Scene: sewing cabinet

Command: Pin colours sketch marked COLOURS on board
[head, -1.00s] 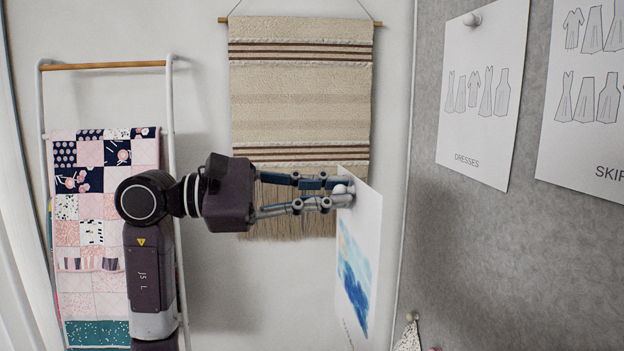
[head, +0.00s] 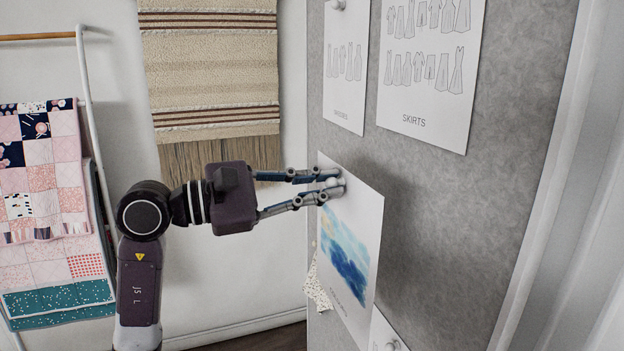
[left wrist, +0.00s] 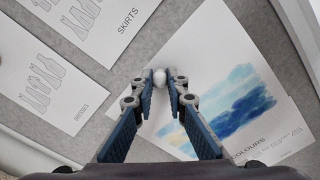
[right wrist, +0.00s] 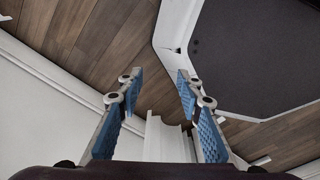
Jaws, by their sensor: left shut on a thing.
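The colours sketch (head: 350,262) is a white sheet with blue and yellow brushwork. In the left wrist view the sketch (left wrist: 235,100) reads COLOURS along its edge. My left gripper (head: 335,182) is shut on the white pin (left wrist: 160,77) at the top of the sheet. The sheet is in front of the grey board (head: 520,110), below the SKIRTS and DRESSES sheets; I cannot tell whether it touches the board. My right gripper (right wrist: 155,92) is open and empty, above the floor, and shows only in the right wrist view.
The DRESSES sheet (head: 345,85) and the SKIRTS sheet (head: 430,95) hang on the upper board. Another pinned sheet (head: 385,335) and a speckled cloth (head: 316,285) are lower down. Bare board lies right of the sketch. A quilt ladder (head: 92,130) and a woven hanging (head: 210,70) are left.

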